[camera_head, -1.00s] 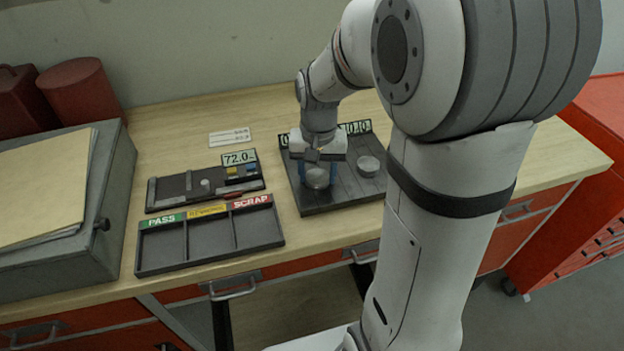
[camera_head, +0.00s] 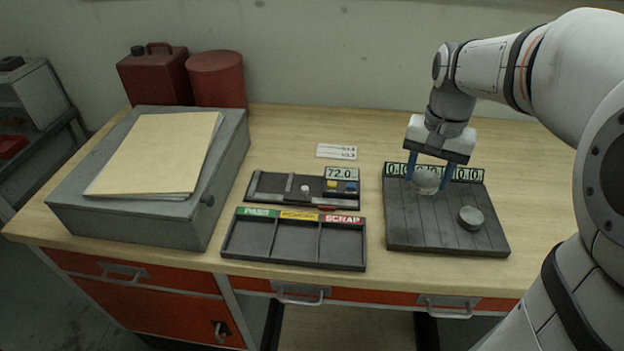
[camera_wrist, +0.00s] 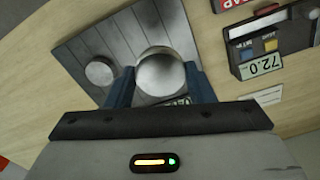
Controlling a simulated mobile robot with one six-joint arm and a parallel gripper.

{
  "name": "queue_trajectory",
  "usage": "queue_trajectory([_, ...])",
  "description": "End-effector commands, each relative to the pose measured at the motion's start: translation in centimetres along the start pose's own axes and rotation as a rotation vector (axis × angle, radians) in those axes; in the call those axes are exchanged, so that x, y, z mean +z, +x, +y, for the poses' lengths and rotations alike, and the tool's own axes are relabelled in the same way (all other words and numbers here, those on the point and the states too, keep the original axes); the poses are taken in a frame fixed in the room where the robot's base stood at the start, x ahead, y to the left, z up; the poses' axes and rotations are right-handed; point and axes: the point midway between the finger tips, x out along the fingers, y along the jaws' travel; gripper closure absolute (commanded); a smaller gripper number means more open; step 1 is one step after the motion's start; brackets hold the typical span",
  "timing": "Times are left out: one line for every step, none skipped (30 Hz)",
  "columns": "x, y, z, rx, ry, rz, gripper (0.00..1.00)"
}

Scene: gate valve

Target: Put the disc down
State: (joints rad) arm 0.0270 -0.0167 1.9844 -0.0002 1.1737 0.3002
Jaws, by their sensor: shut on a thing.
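A round silver-grey disc (camera_head: 426,180) is held between the blue fingers of my gripper (camera_head: 428,178). It also shows in the wrist view (camera_wrist: 160,72), between the two fingertips. My gripper is shut on it over the back part of a dark slatted plate (camera_head: 420,238); whether the disc is clear of the plate is hard to tell. A second grey disc (camera_head: 470,218) sits on the plate, toward its right side. A dark tray (camera_head: 292,265) with three empty compartments labelled PASS, a yellow middle label and SCRAP stands left of the plate.
A gauge device with a 72.0 display (camera_head: 341,173) lies behind the tray. A grey box (camera_head: 225,180) with folders (camera_head: 160,152) fills the left of the bench. A red can (camera_head: 155,75) and red cylinder (camera_head: 218,80) stand behind. Bare bench surface lies right of the plate.

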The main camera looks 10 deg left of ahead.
Motion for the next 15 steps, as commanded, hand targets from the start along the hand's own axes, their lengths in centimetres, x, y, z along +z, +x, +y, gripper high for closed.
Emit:
queue_trajectory([-0.2, -0.1, -0.6, 0.000, -0.020, 0.000, 0.85])
queue_trajectory([-0.4, -0.1, -1.0, 0.000, -0.038, -0.001, 0.85])
queue_trajectory([-0.8, -0.2, -1.9, 0.000, -0.074, -0.001, 0.85])
queue_trajectory([-1.1, -0.3, -2.8, 0.000, -0.106, 0.000, 0.85])
queue_trajectory([-1.4, -0.3, -3.7, 0.000, -0.146, -0.001, 0.85])
queue_trajectory([-1.8, -0.5, -5.3, 0.000, -0.206, -0.001, 0.85])
queue_trajectory([-2.1, -0.5, -6.7, 0.000, -0.257, -0.001, 0.85])
queue_trajectory([-2.4, -0.6, -8.2, 0.000, -0.313, -0.001, 0.85])
queue_trajectory([-2.7, -0.6, -10.4, 0.000, -0.390, -0.001, 0.85])
queue_trajectory([-2.9, -0.6, -12.0, 0.000, -0.450, -0.001, 0.85])
queue_trajectory([-2.9, -0.6, -13.7, 0.000, -0.509, -0.002, 0.85])
queue_trajectory([-2.9, -0.5, -15.9, 0.000, -0.586, -0.002, 0.85])
queue_trajectory([-2.9, -0.4, -17.5, 0.000, -0.643, -0.002, 0.85])
queue_trajectory([-2.7, -0.3, -19.1, 0.000, -0.698, -0.002, 0.85])
queue_trajectory([-2.5, -0.2, -21.2, 0.000, -0.769, -0.001, 0.85])
